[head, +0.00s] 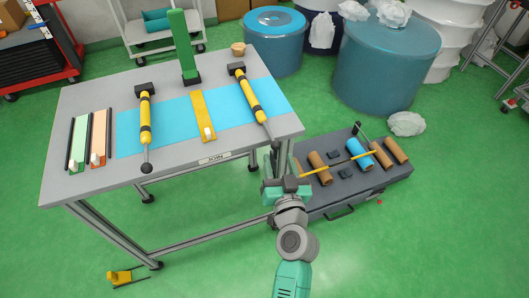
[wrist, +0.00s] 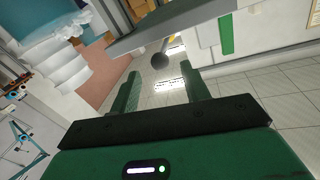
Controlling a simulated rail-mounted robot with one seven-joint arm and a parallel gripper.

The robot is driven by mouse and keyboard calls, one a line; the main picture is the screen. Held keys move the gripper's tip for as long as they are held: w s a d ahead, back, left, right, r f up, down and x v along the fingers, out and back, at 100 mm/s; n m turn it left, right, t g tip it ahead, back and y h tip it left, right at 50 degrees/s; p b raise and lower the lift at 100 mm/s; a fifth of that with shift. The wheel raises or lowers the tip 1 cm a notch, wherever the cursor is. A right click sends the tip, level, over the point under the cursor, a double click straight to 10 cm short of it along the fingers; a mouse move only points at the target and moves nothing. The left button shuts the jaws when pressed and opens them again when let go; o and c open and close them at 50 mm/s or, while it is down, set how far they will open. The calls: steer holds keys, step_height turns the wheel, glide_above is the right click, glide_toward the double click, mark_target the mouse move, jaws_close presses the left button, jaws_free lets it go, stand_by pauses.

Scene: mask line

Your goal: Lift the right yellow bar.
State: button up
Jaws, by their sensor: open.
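Two yellow bars with black grips and dark block ends lie on the grey table. The left yellow bar (head: 146,112) ends in a dark ball at the table's front edge. The right yellow bar (head: 251,95) slants toward the front right corner, its near end partly hidden by my gripper. My gripper (head: 270,158) is open and empty, just off that corner, beside the table. In the wrist view, my gripper (wrist: 162,80) shows two green fingers apart. A dark ball (wrist: 160,61) on a yellow shaft shows beyond them, in line with the gap; I cannot tell the distance.
The table (head: 90,185) carries blue mats, a yellow plate (head: 203,117), a green post (head: 184,45) and a small bowl (head: 238,49). A low dark case (head: 340,200) with rollers and a thin yellow rod stands right of my gripper. Blue drums (head: 385,75) stand behind.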

steer(key=b+x, duration=0.1)
steer(key=x, duration=0.6)
steer(key=shift+w, duration=0.45)
